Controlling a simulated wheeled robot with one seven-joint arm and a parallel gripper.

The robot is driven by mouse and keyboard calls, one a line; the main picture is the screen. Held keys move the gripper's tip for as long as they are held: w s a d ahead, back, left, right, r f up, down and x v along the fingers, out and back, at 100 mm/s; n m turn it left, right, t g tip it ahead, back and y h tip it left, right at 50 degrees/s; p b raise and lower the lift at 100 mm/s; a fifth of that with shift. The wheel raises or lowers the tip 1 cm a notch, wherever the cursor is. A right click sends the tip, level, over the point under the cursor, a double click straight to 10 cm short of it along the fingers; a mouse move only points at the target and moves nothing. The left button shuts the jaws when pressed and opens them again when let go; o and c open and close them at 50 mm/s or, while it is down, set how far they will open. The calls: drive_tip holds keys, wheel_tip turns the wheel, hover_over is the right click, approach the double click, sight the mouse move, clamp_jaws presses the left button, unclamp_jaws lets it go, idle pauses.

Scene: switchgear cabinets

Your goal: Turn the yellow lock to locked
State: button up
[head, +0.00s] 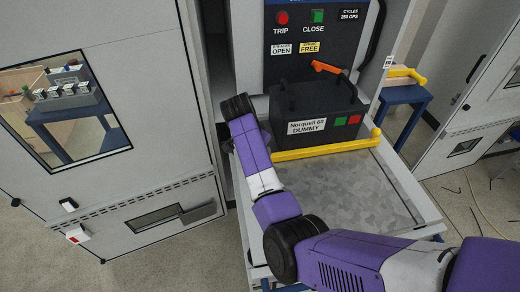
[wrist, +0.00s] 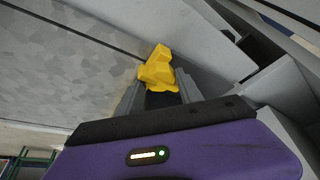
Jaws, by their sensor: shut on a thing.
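The yellow lock (wrist: 158,72) shows in the wrist view as a small yellow knob-like piece between my fingertips, beside the grey speckled tray surface. My gripper (wrist: 160,92) is shut on it, with one grey finger on each side. The fingers cover its lower part, and I cannot read its locked or unlocked position. In the head view my purple arm reaches to the left edge of the pulled-out tray (head: 335,195). There the gripper and the lock are hidden behind the arm.
A black breaker (head: 310,105) labelled Norquell 60 DUMMY stands on the tray, with a yellow bar (head: 320,149) along its front. The panel behind has a red TRIP button (head: 282,18) and a green CLOSE button (head: 317,16). A cabinet door (head: 165,100) stands close at left.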

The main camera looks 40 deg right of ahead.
idle(0.3)
drive_tip(key=o, duration=1.4)
drive_tip(key=v, duration=0.7)
drive_tip(key=shift+r+b, duration=0.35)
drive_tip(key=shift+b, duration=0.05)
drive_tip(key=shift+a, duration=0.1)
